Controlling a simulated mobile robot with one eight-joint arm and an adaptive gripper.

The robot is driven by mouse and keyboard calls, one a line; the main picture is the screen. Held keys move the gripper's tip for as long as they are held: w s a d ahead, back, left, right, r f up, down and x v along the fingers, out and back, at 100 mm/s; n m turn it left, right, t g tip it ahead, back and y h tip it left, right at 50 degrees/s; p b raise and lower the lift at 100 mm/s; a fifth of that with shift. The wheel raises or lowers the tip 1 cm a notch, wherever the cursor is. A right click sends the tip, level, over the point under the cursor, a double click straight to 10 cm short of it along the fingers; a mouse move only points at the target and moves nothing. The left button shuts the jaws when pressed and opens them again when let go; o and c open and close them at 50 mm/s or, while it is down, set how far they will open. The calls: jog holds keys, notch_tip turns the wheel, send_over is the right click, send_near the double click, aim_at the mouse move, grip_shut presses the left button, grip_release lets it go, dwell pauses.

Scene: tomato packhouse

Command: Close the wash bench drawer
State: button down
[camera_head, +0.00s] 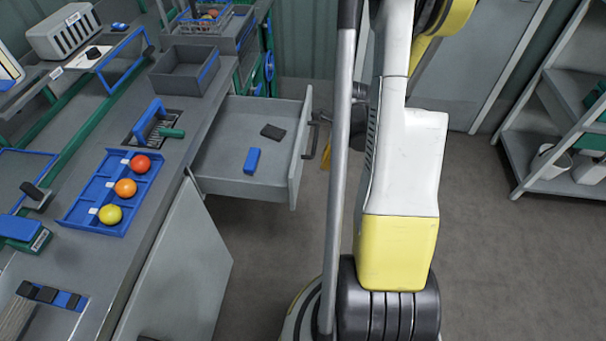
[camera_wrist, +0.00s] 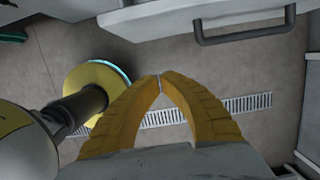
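The wash bench drawer (camera_head: 235,165) stands pulled out from the bench in the head view. Inside lie a blue block (camera_head: 252,160) and a flat dark block (camera_head: 272,131). Its dark bar handle (camera_head: 314,138) is on the outer face of the drawer front (camera_head: 300,150). In the wrist view the handle (camera_wrist: 244,31) shows at the top right. My gripper (camera_wrist: 159,77) has its two yellow fingers meeting at the tips, with nothing between them. The tips appear below and left of the handle, apart from it. In the head view my arm and a pole mostly hide the gripper.
The bench top (camera_head: 160,205) holds a blue tray (camera_head: 88,205) with red, orange and yellow balls, and a grey open box (camera_head: 188,70). A grey cabinet panel (camera_head: 185,270) stands below. Shelving (camera_head: 545,120) is at the right. The floor (camera_head: 500,260) between is clear.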

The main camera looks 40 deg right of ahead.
jog(key=w+a+f+b, duration=0.4)
jog(key=w+f+b, duration=0.1)
jog(key=f, duration=0.4)
jog(key=shift+f+b, duration=0.2)
jog(key=shift+b, duration=0.25)
jog(key=shift+w, duration=0.1)
